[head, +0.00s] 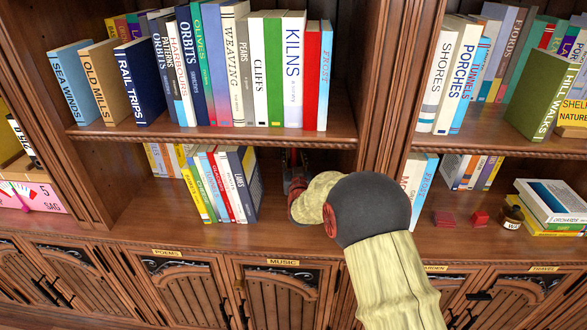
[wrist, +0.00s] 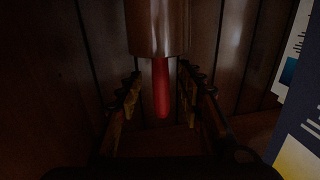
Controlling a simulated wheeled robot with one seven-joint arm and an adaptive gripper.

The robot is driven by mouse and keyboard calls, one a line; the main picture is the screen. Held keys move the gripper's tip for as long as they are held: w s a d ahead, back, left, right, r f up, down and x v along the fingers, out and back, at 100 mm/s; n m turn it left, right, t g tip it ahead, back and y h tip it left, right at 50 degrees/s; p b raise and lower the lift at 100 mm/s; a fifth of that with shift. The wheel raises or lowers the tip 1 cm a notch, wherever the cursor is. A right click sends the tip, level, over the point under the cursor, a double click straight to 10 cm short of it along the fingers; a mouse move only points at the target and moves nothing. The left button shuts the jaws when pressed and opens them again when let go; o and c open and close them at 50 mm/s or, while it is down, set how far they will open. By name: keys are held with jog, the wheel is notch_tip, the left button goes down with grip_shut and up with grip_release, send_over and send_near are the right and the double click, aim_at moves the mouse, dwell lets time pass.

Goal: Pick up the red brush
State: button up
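The red brush shows in the wrist view as a red handle (wrist: 161,88), with a wide brownish, shiny part (wrist: 158,28) beyond it at the top edge. My gripper (wrist: 159,90) has its two fingers apart, one on each side of the handle, with a visible gap on both sides. It holds nothing. In the head view my gripper (head: 294,182) reaches into the lower shelf compartment, right of a row of books.
Leaning books (head: 222,185) stand left of my gripper, and a blue-white book (head: 420,178) stands right of my arm. The upper shelf board (head: 230,134) runs close above. Small red blocks (head: 480,217) and a dark roll (head: 511,217) lie on the right ledge.

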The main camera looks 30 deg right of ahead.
jog(key=shift+x, duration=1)
jog(key=c, duration=0.3)
grip_shut()
